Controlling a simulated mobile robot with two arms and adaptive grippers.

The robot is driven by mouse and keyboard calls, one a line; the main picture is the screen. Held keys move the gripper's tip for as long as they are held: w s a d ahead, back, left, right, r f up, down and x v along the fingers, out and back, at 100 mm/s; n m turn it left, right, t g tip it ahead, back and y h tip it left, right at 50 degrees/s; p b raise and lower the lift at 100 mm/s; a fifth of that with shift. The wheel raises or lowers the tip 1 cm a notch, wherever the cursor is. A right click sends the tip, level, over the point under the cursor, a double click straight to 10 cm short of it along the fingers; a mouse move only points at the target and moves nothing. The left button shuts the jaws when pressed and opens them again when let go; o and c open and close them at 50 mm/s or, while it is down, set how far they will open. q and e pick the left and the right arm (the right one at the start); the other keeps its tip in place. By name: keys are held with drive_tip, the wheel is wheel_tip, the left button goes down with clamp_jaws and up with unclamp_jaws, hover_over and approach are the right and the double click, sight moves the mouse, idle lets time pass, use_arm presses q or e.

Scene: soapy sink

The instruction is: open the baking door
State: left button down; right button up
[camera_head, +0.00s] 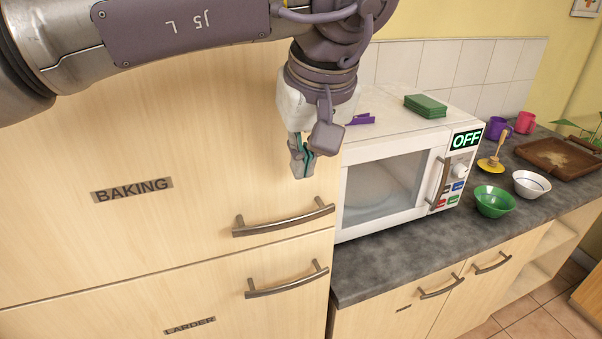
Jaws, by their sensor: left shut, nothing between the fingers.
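The baking door (130,235) is a pale wooden cupboard front with a "BAKING" label (132,190). It is closed. Its curved metal handle (283,221) is near the lower right corner of the door. My left gripper (301,172) is shut and empty, pointing down in front of the door. In the picture it is above the handle's right end and apart from it. The right gripper is not in view.
Below is the larder door (220,300) with its own handle (287,281). To the right, a white microwave (385,185) marked "OFF" stands on a dark counter (400,255) with a green bowl (494,201) and a white bowl (531,184).

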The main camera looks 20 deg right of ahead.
sight(297, 199)
use_arm(q)
drive_tip(key=p+x, duration=0.2)
drive_tip(key=x, duration=0.6)
drive_tip(key=shift+f, duration=0.5)
